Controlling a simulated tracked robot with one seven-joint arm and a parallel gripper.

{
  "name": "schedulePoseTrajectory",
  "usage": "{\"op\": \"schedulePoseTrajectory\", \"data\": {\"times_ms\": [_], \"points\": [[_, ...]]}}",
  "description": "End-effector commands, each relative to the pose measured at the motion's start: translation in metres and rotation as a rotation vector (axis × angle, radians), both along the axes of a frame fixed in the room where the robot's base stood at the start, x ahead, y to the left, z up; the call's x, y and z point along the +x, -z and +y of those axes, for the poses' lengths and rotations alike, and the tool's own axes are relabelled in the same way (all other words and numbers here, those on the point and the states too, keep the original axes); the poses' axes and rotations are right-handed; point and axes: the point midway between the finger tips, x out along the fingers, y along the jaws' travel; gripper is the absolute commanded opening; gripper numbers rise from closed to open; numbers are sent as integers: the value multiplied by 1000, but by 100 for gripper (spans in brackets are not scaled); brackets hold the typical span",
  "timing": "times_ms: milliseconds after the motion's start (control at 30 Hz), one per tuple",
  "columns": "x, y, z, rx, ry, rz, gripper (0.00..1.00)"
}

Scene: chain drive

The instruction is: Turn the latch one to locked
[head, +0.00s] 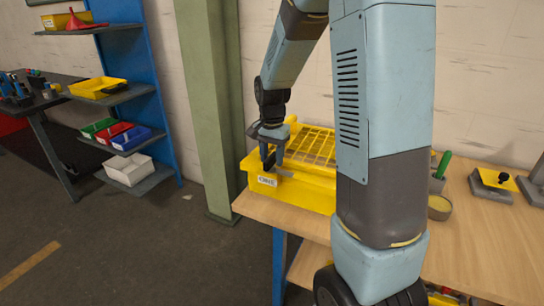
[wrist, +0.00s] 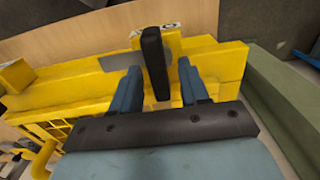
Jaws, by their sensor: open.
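The yellow chain guard box (head: 315,190) with a grid lid sits on the wooden bench. A black latch handle (wrist: 154,58) stands at the box's edge in the wrist view, next to a grey metal strip (wrist: 120,61). My gripper (wrist: 159,75) is open, with one blue finger on each side of the black handle. I cannot tell whether either finger touches it. In the head view my gripper (head: 272,158) is at the box's left front corner, above a white label (head: 267,181). The latch there is mostly hidden by the fingers.
A green post (head: 205,110) stands just left of the bench. A blue shelf with bins stands at the far left.

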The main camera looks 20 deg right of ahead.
Motion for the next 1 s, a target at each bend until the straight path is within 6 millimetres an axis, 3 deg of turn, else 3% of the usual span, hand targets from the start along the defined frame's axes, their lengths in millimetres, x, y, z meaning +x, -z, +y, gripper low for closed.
{"op": "schedulePoseTrajectory", "data": {"times_ms": [233,700,1000], "points": [[0,0,0,0,0,0,44],[0,0,0,0,-1,0,0],[0,0,1,1,-23,-1,0]]}}
